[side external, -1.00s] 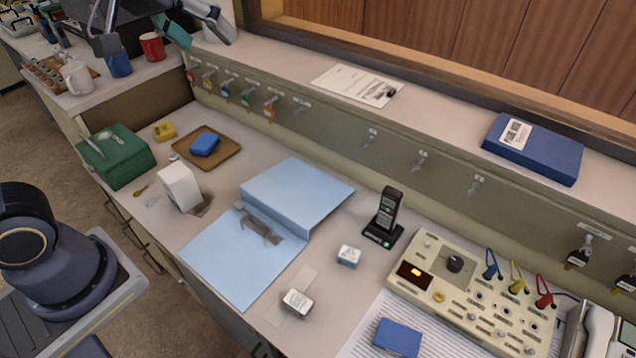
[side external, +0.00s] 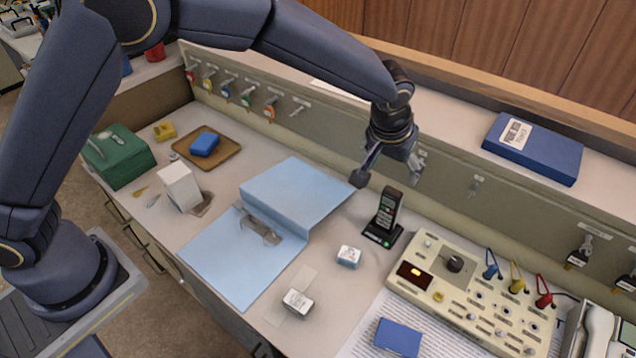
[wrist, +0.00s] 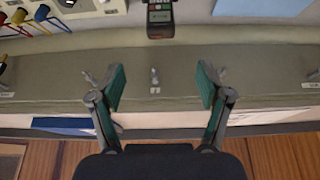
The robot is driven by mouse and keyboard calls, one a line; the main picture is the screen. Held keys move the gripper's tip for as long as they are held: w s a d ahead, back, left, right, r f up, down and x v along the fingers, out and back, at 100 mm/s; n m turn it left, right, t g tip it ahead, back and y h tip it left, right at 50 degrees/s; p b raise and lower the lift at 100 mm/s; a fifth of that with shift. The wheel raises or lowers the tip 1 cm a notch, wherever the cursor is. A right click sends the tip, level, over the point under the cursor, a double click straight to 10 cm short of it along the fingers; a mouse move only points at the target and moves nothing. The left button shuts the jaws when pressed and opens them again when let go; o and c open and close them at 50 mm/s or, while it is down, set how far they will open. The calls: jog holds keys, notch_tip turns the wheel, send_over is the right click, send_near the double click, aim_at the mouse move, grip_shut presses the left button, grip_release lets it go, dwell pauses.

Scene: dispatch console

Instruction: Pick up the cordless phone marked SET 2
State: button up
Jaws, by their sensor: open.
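A black cordless phone (side external: 389,209) stands upright in a black charging base (side external: 378,238) near the back of the desk. No SET 2 marking is readable on it. In the wrist view, part of the phone (wrist: 160,17) shows at the top edge, centred between the fingers but beyond their tips. My gripper (side external: 387,176) is open and empty, just above and behind the phone in the side view, close to the key-hook panel.
A beige console (side external: 470,290) with cables stands right of the phone. A blue binder (side external: 230,265) lies open to the left, and a small white-and-blue box (side external: 348,256) sits in front. The hook panel (side external: 330,125) and raised shelf run behind. A blue book (side external: 533,148) lies on the shelf.

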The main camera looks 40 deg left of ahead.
aim_at(393, 191)
jog(key=x, duration=0.6)
jog(key=shift+w+f, duration=0.15)
jog(key=shift+f, duration=0.05)
jog(key=x, duration=0.5)
jog(key=shift+f, duration=0.15)
jog(key=shift+c, duration=0.3)
grip_shut()
